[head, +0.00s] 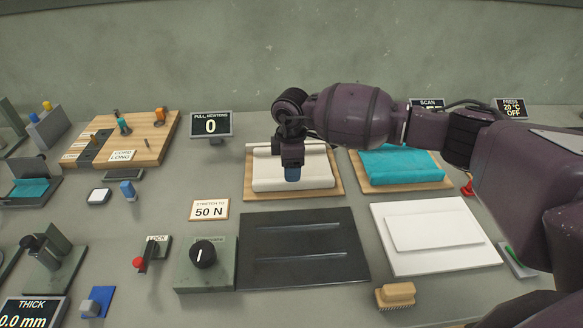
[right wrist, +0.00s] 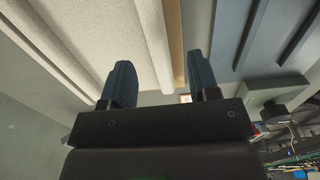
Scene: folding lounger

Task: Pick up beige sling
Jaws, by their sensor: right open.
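The beige sling (head: 265,178) lies folded on a wooden board (head: 250,194) in the middle of the bench. Its far edge shows a raised roll. My right gripper (head: 292,178) hangs fingers down over the sling's middle and hides part of it. The sling's pale speckled cloth (right wrist: 80,35) fills the upper left there. I cannot tell whether the fingertips touch it. My left gripper is out of view.
A teal cloth (head: 400,165) lies on a second board to the right. A dark ridged plate (head: 300,247) and a white plate (head: 440,260) lie in front. A "50 N" sign (head: 209,210) and a knob box (head: 203,265) stand left. A brush (head: 396,295) lies near the front.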

